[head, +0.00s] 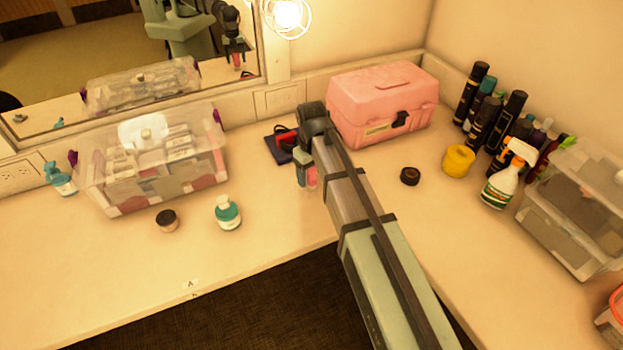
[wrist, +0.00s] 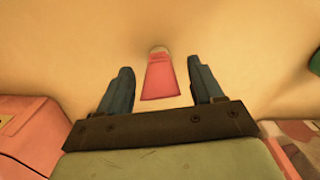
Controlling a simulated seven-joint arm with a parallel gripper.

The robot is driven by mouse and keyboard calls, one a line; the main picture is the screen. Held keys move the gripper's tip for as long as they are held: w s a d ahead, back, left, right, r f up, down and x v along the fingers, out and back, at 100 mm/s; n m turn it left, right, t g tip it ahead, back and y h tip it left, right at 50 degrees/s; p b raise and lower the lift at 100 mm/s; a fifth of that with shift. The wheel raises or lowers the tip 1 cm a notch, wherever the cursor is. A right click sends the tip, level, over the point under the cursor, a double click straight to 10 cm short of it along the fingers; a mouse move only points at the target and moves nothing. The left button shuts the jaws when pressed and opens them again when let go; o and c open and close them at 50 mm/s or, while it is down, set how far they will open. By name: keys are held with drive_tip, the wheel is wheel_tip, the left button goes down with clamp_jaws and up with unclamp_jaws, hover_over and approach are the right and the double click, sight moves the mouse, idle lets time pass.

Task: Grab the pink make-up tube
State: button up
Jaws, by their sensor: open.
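The pink make-up tube (wrist: 160,78) shows in the wrist view between the two fingers of my gripper (wrist: 160,70), with a gap on each side. Its wide end faces the gripper body and its narrow end has a pale tip near the counter. My gripper is open. In the head view, the tube (head: 312,178) shows as a small pink patch beside my gripper (head: 305,178), low over the counter. My arm and gripper hide part of it there.
A pink case (head: 383,105) stands behind right of my gripper. A dark, red-topped item (head: 281,147) lies close behind it. A clear organizer (head: 150,165), a teal-capped jar (head: 228,213) and a dark jar (head: 167,221) are left. A black roll (head: 410,176) is right. The counter's front edge is near.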

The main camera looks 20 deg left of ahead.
sight(311, 176)
wheel_tip(311, 176, down, 3)
drive_tip(key=shift+f, duration=0.15)
drive_tip(key=c, duration=1.1)
